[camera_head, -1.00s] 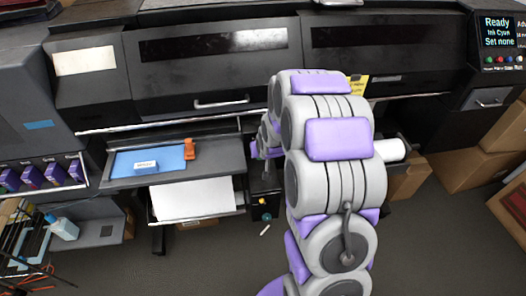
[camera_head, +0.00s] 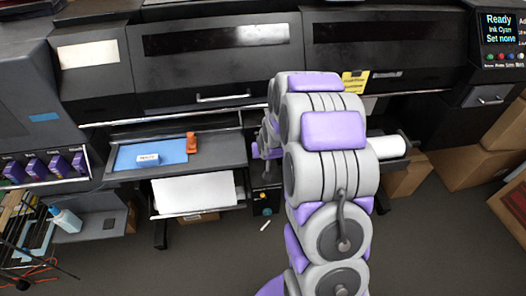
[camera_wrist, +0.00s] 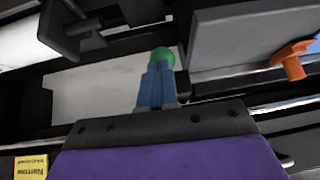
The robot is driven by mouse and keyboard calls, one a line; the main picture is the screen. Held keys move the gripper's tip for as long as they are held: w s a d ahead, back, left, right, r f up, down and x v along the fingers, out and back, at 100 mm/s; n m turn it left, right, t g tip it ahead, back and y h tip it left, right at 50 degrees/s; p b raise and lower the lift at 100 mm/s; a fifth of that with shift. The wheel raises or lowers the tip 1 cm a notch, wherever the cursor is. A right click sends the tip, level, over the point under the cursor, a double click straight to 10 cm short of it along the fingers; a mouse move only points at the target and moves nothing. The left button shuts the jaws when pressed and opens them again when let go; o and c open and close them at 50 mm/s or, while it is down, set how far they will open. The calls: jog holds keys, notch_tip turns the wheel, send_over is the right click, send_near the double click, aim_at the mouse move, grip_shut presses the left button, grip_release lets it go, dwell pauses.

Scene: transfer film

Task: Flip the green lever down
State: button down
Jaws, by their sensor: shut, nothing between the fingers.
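In the wrist view, the round green knob of the lever (camera_wrist: 163,55) shows at the tips of my gripper. The rest of the lever is hidden. My gripper (camera_wrist: 157,69) has its blue fingers together, with nothing between them. The fingertips overlap the knob in the picture; I cannot tell whether they touch it. In the head view, my arm covers the green lever and most of my gripper.
A white roll (camera_head: 388,147) sticks out right of my arm. Cardboard boxes (camera_head: 465,162) stand at the right.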

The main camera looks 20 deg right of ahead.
jog(key=shift+r, duration=0.15)
jog(key=d+p+v, duration=0.1)
jog(key=p+v, duration=0.1)
jog(key=v, duration=1)
jog(key=shift+s+a+r, duration=0.2)
jog(key=shift+s+r, duration=0.05)
jog(key=shift+s, duration=0.2)
jog(key=shift+a, duration=0.15)
